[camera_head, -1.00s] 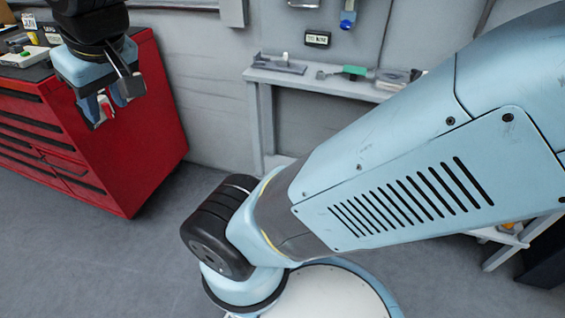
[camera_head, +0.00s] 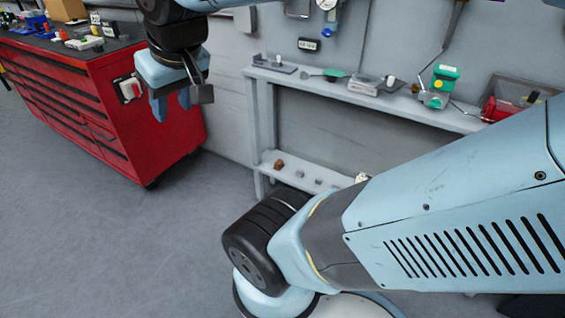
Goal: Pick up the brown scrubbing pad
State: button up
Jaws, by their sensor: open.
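A small brown object (camera_head: 279,163) sits at the left end of the lower shelf of the grey bench. It may be the brown scrubbing pad, but it is too small to be sure. My gripper (camera_head: 171,108) hangs at the upper left with its fingers pointing down. It is open, with nothing seen between the fingers. In the picture it is left of and above the brown object, well apart from it and in front of the red cabinet's right end.
A red tool cabinet (camera_head: 75,120) with several items on top stands at the left. The grey bench (camera_head: 300,85) runs along the wall, carrying a green device (camera_head: 440,85) and a red device (camera_head: 500,108). Small grey pieces lie on its lower shelf (camera_head: 325,175). Floor is clear at lower left.

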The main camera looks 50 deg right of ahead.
aim_at(279, 164)
jog(key=z, duration=0.1)
jog(key=k, duration=0.95)
jog(key=z, duration=1.3)
jog(key=i, duration=1.05)
